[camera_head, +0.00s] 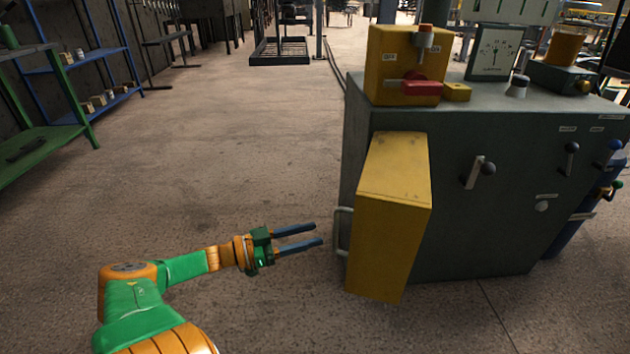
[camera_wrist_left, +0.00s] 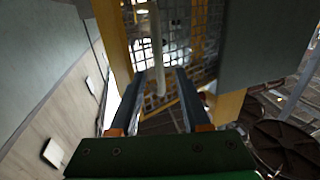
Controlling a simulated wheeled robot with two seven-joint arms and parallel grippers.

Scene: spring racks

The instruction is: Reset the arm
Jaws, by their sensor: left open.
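My left gripper (camera_head: 322,234) is at the lower middle of the head view, on a green and orange arm that comes in from the left. Its two dark blue fingers are apart with nothing between them. The fingertips point right, a short gap from the left side of the grey machine cabinet (camera_head: 490,215). In the left wrist view the fingers (camera_wrist_left: 166,80) are also apart, with a pale vertical bar and a mesh beyond them. My right gripper is not in view.
A yellow box (camera_head: 390,225) juts from the cabinet's front, beside a thin handle (camera_head: 343,232). A yellow unit with a red handle (camera_head: 405,65) and a gauge (camera_head: 495,52) stand on top. A green and blue rack (camera_head: 45,140) stands at the left. The floor between is clear.

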